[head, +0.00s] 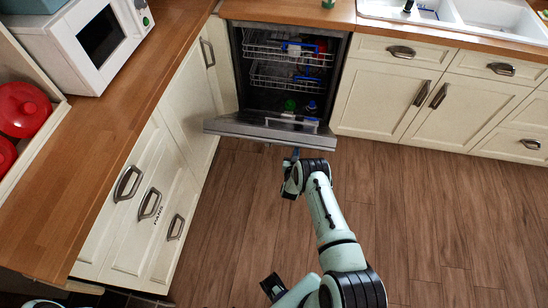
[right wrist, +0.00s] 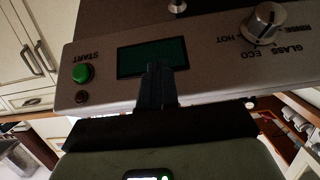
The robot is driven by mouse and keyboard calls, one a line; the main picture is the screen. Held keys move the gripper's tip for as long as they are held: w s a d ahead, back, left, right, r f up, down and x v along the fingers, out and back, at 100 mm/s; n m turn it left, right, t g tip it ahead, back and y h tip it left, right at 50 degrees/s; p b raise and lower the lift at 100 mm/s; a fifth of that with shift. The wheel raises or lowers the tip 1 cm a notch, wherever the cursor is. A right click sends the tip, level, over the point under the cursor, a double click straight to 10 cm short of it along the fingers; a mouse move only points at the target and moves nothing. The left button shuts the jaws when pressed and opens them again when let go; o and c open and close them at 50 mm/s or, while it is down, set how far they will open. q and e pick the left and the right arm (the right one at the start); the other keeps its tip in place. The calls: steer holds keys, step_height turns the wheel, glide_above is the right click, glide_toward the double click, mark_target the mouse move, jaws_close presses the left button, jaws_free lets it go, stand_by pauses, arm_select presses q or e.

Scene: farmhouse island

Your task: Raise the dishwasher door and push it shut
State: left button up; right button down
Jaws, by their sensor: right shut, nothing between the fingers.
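The dishwasher (head: 240,75) stands open under the counter, with its inside showing. Its door (head: 225,126) is tilted outward, its silver top edge standing out from the cabinet fronts. My right gripper (head: 293,157) is shut and empty, close to the outer side of the door, right of its middle. In the right wrist view its fingers (right wrist: 160,85) overlap the door's control panel (right wrist: 215,60), over the lower part of a dark display (right wrist: 152,57). I cannot tell whether they touch the panel.
Two wire racks (head: 285,50) sit inside the dishwasher, with coloured items low down behind the door. Cabinets (head: 390,85) flank it. The wooden floor (head: 430,210) in front is clear. The panel has a green button (right wrist: 82,73) and a knob (right wrist: 264,22).

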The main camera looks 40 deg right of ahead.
steer(key=w+d+r, duration=0.1)
steer(key=d+r, duration=0.1)
steer(key=w+d+r+b, duration=0.1)
steer(key=w+d+r, duration=0.1)
steer(key=w+d+r+b, duration=0.1)
steer(key=w+d+r, duration=0.1)
steer(key=r, duration=0.1)
arm_select(q)
step_height(320, 180, down, 7)
steer(key=s+b, duration=0.1)
steer(key=b, duration=0.4)
steer(key=shift+s, duration=0.2)
arm_select(e)
steer(key=w+d+r, duration=0.5)
steer(key=d+r, duration=0.1)
steer(key=r, duration=0.1)
steer(key=shift+w+r, duration=0.15)
